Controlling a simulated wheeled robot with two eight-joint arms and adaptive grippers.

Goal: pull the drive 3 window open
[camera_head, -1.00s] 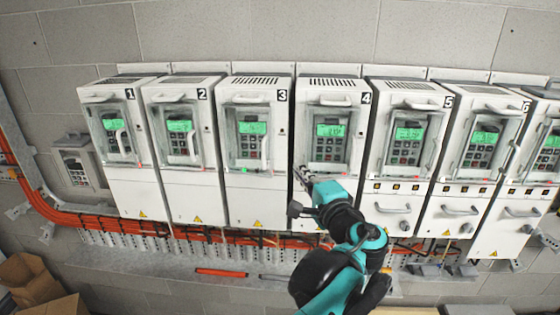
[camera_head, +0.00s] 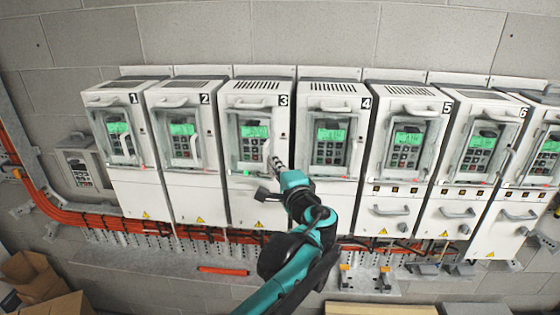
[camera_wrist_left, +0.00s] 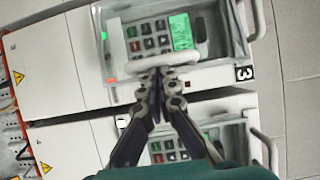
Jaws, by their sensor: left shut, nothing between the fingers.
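Drive 3 (camera_head: 257,200) is a white cabinet marked with a black 3. Its clear window (camera_head: 237,140) covers a lit green screen and keypad, and looks closed. My left gripper (camera_head: 277,164) is shut and empty at the lower right of this window. In the left wrist view, the picture is turned sideways, and the shut fingertips (camera_wrist_left: 160,76) are at the pale window handle (camera_wrist_left: 186,60). They overlap the handle in the picture; I cannot tell whether they touch it. The fingers hide part of the handle. My right gripper is not in view.
Drive 2 (camera_head: 195,207) stands to the left and drive 4 (camera_head: 318,208) to the right, both close by with similar windows. Orange cables (camera_head: 90,219) run below the row. An orange bar (camera_head: 222,271) lies on the ledge under drive 3.

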